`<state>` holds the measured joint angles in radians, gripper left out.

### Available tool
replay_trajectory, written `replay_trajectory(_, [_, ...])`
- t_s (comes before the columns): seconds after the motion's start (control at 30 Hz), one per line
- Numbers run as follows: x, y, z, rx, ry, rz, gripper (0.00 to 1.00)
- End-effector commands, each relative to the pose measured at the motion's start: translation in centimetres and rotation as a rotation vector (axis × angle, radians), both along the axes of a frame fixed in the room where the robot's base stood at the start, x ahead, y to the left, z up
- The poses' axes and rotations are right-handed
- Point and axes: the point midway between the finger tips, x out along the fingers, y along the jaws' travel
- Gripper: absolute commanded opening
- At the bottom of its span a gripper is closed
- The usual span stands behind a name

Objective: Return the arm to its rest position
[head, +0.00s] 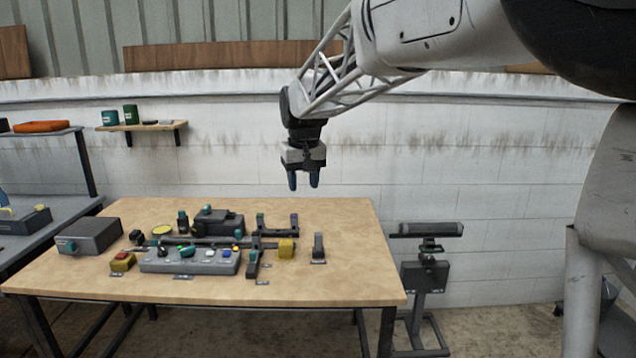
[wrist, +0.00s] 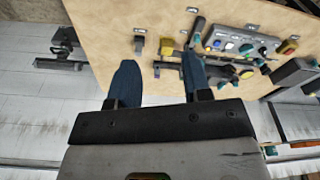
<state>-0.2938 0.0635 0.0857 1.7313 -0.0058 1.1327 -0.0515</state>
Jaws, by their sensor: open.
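My gripper (head: 304,181) hangs pointing down, well above the back right part of the wooden table (head: 340,275). Its two blue fingers stand apart with nothing between them; they also show in the wrist view (wrist: 158,85). In the head view my arm comes in from the upper right. The gripper touches nothing.
The table bears a grey control box (head: 190,262) with coloured buttons, a dark grey box (head: 90,236), a yellow block (head: 286,249), and a small upright bracket (head: 318,248). A dark stand (head: 425,275) is right of the table. A wall shelf (head: 143,128) holds cups. The air around the gripper is clear.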

Motion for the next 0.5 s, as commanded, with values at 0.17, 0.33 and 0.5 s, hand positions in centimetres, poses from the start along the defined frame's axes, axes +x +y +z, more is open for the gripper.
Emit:
replay_trajectory(0.17, [-4.1, -3.6, 0.3, 0.004, -0.011, -0.038, 0.45])
replay_trajectory(0.33, [-8.0, -6.6, 0.1, 0.007, -0.021, -0.073, 0.45])
replay_trajectory(0.5, [-12.0, -9.4, -0.3, 0.01, -0.03, -0.11, 0.45])
